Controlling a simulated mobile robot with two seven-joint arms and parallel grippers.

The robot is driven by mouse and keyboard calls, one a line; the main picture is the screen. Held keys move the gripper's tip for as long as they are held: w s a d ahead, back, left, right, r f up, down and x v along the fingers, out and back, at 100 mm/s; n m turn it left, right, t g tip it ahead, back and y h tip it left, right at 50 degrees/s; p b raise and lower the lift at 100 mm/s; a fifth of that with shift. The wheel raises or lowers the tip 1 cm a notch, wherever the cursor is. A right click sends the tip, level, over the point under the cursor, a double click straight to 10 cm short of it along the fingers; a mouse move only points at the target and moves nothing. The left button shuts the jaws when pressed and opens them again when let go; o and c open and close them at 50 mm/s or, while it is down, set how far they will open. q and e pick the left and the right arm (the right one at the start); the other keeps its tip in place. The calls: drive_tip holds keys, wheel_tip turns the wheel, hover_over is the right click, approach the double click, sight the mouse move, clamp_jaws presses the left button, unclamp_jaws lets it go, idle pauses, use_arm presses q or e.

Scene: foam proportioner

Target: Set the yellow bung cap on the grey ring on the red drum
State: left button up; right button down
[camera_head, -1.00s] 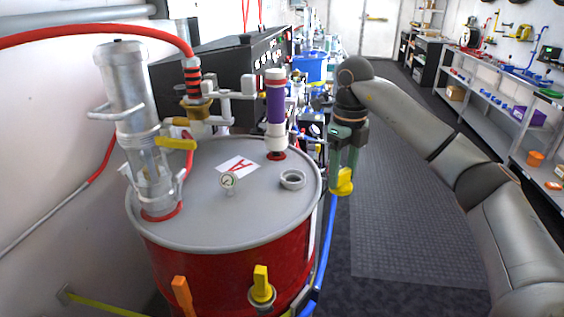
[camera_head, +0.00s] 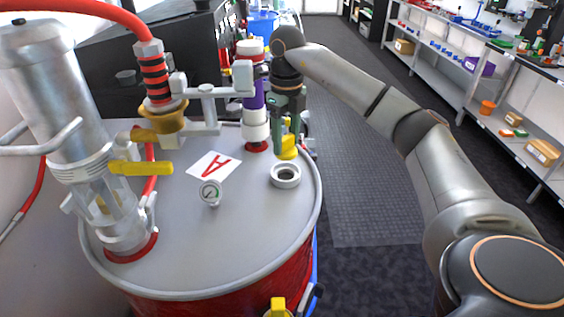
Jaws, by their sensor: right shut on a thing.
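The red drum (camera_head: 215,302) stands in front of me with a grey lid. The grey ring (camera_head: 285,176) sits on the lid near its right edge, with a dark opening in its middle. My right gripper (camera_head: 287,137) points down and is shut on the yellow bung cap (camera_head: 288,149). The cap shows just behind the ring in the picture, partly hidden by the fingers. I cannot tell exactly how high it is above the lid. My left gripper is not in view.
A red hose (camera_head: 85,8) arches above. Shelves (camera_head: 490,95) line the right; the floor (camera_head: 360,180) between is clear.

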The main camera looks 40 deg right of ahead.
sight(286, 160)
drive_tip(key=shift+f, duration=3.1)
drive_tip(key=shift+f, duration=0.1)
drive_tip(key=shift+c, duration=1)
unclamp_jaws()
wheel_tip(286, 160, up, 12)
drive_tip(key=shift+r+p, duration=0.15)
drive_tip(key=shift+p, duration=0.4)
